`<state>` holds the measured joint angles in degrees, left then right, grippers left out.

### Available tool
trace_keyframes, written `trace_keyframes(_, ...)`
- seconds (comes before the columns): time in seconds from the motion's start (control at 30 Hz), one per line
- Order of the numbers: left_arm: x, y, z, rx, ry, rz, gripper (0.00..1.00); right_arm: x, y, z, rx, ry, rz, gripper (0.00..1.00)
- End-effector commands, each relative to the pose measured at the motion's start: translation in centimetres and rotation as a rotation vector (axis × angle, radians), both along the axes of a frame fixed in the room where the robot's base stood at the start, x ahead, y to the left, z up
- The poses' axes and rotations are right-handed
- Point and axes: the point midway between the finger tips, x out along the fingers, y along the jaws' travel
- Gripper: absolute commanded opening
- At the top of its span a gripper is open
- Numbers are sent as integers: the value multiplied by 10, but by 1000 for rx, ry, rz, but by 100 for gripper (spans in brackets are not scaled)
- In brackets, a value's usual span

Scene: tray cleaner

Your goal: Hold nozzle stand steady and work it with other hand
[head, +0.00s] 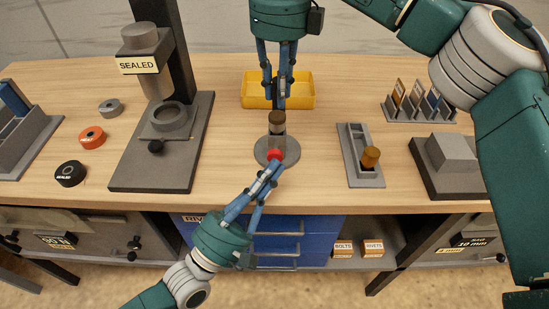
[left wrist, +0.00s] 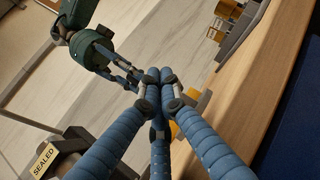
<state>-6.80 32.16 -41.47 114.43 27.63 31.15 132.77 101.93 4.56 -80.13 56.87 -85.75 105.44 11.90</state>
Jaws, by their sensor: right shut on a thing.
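The nozzle stand (head: 277,135) is an upright grey cylinder with a brown upper part, on a round grey base on the bench. A red knob (head: 274,155) sits low on its front. My left gripper (head: 272,166) is at the red knob from the front, its fingertips together; the left wrist view also shows them meeting (left wrist: 158,80). Contact with the knob is unclear. My right gripper (head: 279,104) points straight down at the top of the stand. It is shut on a thin dark thing (head: 275,92), mostly hidden between its fingers. My fingers hide the stand in the left wrist view.
A yellow tray (head: 251,101) is behind the stand. A press marked SEALED (head: 120,180) stands left, with loose rings beside it. A grey holder (head: 354,150) with an orange-brown piece and a slotted rack (head: 420,114) are right. Bare bench lies on both sides of the stand.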

Motion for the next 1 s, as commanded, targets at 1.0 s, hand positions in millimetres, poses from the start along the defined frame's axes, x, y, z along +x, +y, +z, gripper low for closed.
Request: trace_keyframes(1.0,10,1,0,2,1,3,0,-2,1,0,2,4,3,0)
